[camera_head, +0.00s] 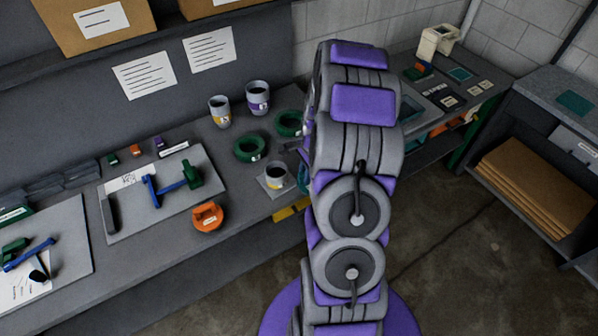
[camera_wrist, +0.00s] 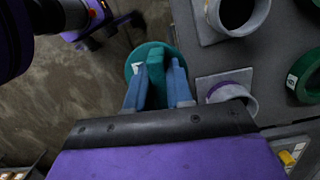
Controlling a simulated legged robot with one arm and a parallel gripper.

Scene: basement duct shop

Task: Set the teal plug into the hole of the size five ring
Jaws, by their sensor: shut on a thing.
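The teal plug (camera_wrist: 149,53) is a round disc with a small white label, held between the blue fingers of my gripper (camera_wrist: 156,78) in the wrist view. It is over the floor, left of the bench edge and apart from the rings. In the head view my arm hides most of the gripper; a teal sliver (camera_head: 303,178) shows at its left side. Two green rings (camera_head: 250,148) (camera_head: 289,123) lie on the bench; one also shows in the wrist view (camera_wrist: 307,78). Their label digits are too small to read, so I cannot tell which is size five.
A grey cup on a square plate (camera_head: 275,180) stands near the bench edge. Two grey cups (camera_head: 220,112) (camera_head: 257,98) stand behind the rings. Open floor (camera_head: 480,250) is at right.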

